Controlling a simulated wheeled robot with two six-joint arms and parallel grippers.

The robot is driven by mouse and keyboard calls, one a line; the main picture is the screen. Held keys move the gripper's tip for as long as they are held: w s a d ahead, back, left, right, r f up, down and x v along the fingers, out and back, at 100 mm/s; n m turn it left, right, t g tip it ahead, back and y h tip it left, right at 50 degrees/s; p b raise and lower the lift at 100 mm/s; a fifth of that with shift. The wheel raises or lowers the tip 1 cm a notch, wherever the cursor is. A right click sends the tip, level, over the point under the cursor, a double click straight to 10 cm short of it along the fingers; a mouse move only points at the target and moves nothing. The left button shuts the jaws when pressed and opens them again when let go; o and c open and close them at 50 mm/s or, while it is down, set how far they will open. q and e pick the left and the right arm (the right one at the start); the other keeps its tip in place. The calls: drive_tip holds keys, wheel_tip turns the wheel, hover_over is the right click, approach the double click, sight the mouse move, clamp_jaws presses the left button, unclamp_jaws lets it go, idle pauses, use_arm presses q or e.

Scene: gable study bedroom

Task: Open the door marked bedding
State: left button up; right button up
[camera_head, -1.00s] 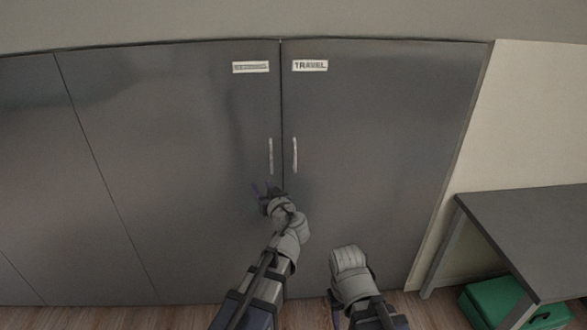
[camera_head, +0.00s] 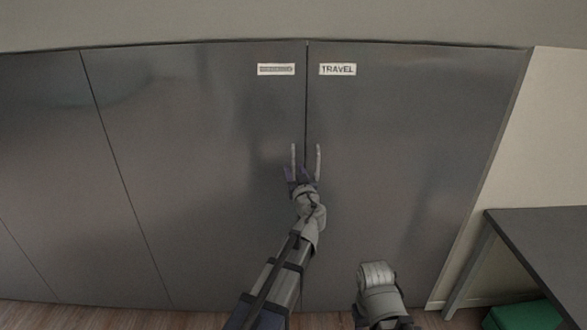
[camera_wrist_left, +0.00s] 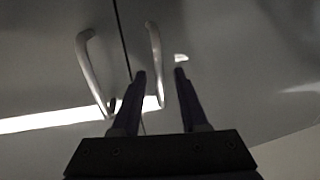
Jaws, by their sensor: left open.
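Two grey doors meet at a seam in the head view. The left door (camera_head: 200,150) carries a label (camera_head: 276,69) too blurred to read; the right door (camera_head: 420,150) is labelled TRAVEL (camera_head: 338,69). Both look shut. The left door's handle (camera_head: 293,155) and the right door's handle (camera_head: 318,158) are pale upright bars beside the seam. My left gripper (camera_head: 302,173) is open at their lower ends. In the wrist view, one handle (camera_wrist_left: 154,50) runs between its fingers (camera_wrist_left: 160,75); contact is unclear. My right gripper is low, its jaws mostly hidden.
A dark table (camera_head: 545,238) stands at the right, with a green box (camera_head: 515,315) under it. A pale wall (camera_head: 545,130) borders the cabinet. More grey panels extend left. Wooden floor shows along the bottom.

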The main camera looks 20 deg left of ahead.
use_arm(q)
drive_tip(key=shift+x, duration=0.95)
clamp_jaws()
drive_tip(key=shift+s, duration=0.1)
idle(0.6)
